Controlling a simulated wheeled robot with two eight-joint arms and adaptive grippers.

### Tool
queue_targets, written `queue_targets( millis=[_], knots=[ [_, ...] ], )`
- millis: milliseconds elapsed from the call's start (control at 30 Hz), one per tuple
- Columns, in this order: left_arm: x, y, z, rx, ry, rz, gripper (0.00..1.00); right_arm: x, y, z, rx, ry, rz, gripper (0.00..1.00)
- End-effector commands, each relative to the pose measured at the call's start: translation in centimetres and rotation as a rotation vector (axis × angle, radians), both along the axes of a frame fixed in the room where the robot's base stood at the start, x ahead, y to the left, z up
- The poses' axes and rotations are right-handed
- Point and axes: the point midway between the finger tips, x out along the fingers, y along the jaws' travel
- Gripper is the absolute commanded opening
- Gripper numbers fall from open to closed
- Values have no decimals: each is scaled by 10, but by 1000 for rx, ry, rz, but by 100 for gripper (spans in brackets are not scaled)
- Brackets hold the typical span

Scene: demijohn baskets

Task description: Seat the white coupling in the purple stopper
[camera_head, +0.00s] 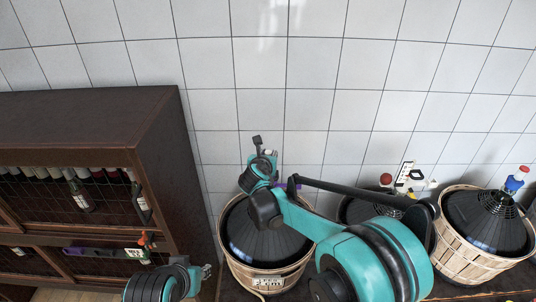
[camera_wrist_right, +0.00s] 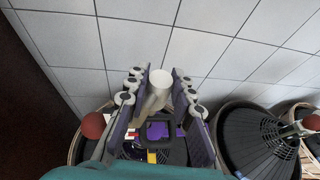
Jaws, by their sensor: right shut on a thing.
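My right gripper (camera_head: 264,148) is above the left demijohn's neck and is shut on the white coupling (camera_head: 268,152). In the right wrist view the coupling (camera_wrist_right: 160,80) stands slightly tilted between the two fingers (camera_wrist_right: 160,100). The purple stopper (camera_head: 291,184) shows partly at the top of the left demijohn, beside and below the gripper. Purple also shows below the coupling in the right wrist view (camera_wrist_right: 181,131). I cannot tell whether the coupling touches the stopper. My left gripper (camera_head: 204,272) is low at the bottom left, its fingers too small to read.
The left demijohn (camera_head: 262,232) sits in a wicker basket. Behind my right arm is another dark demijohn with a red top (camera_head: 386,179). At right, a basketed demijohn (camera_head: 487,222) carries a blue and red top. A dark wooden cabinet (camera_head: 160,130) stands at left, before a tiled wall.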

Motion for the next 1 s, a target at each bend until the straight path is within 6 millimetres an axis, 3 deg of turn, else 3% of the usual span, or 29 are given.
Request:
queue_targets(
  millis=[267,1000],
  knots=[
    [0,0,-2,0,0,0,33,0,0,-2,0,0,0,1],
    [0,0,13,0,0,0,33,0,0,21,0,0,0,1]
  ],
)
